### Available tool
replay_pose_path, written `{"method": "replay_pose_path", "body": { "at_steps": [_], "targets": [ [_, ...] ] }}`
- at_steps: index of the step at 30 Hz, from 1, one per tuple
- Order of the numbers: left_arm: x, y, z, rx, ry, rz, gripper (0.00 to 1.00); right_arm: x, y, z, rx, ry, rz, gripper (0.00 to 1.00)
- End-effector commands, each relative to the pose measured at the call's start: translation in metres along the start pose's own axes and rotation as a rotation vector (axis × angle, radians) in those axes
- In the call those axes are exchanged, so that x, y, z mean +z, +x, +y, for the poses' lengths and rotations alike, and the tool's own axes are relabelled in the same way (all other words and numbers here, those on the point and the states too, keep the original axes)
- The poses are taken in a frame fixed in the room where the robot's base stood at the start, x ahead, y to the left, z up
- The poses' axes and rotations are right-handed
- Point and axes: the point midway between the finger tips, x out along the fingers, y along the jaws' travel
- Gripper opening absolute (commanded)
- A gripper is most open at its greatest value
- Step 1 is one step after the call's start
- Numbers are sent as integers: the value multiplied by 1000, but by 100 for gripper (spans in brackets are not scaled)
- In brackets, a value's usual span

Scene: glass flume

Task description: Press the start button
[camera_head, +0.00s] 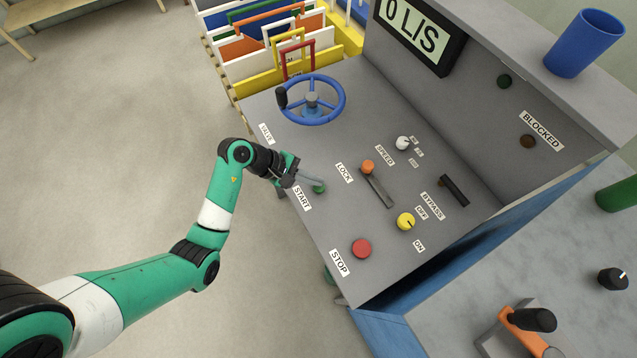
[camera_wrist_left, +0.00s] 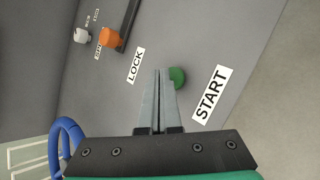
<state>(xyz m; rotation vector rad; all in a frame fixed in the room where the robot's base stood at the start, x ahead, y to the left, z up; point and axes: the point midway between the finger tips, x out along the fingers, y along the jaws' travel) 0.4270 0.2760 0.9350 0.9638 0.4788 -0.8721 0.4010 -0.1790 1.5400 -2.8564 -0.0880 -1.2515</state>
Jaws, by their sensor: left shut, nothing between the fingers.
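The green start button (camera_head: 319,187) sits on the grey control panel (camera_head: 300,135) beside the label START (camera_head: 302,199). It also shows in the left wrist view (camera_wrist_left: 177,76), just right of the fingertips and partly hidden by them. My left gripper (camera_head: 318,178) is shut and empty. Its fingertips, also in the left wrist view (camera_wrist_left: 158,72), are close beside the button; I cannot tell whether they touch it. My right gripper is not in view.
A red STOP button (camera_head: 361,248), yellow knob (camera_head: 405,221), orange lever knob (camera_head: 368,166), white SPEED knob (camera_head: 402,142) and blue valve wheel (camera_head: 335,115) stand on the panel. A blue cup (camera_head: 583,45) stands on the ledge. Open floor lies left of the panel.

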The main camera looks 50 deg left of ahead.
Motion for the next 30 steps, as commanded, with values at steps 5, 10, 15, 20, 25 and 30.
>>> {"method": "replay_pose_path", "body": {
  "at_steps": [5,10,15,20,25,30],
  "targets": [
    [0,0,0,0,0,0,0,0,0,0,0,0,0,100],
    [0,1,0,0,1,0,0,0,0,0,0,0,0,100],
    [-2,2,-1,1,1,0,0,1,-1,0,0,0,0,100],
    [-2,3,-2,1,1,0,0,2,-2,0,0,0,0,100],
    [-4,5,-3,1,1,0,0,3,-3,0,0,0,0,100],
    [-5,6,-4,1,1,0,0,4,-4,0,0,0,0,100]
  ]
}}
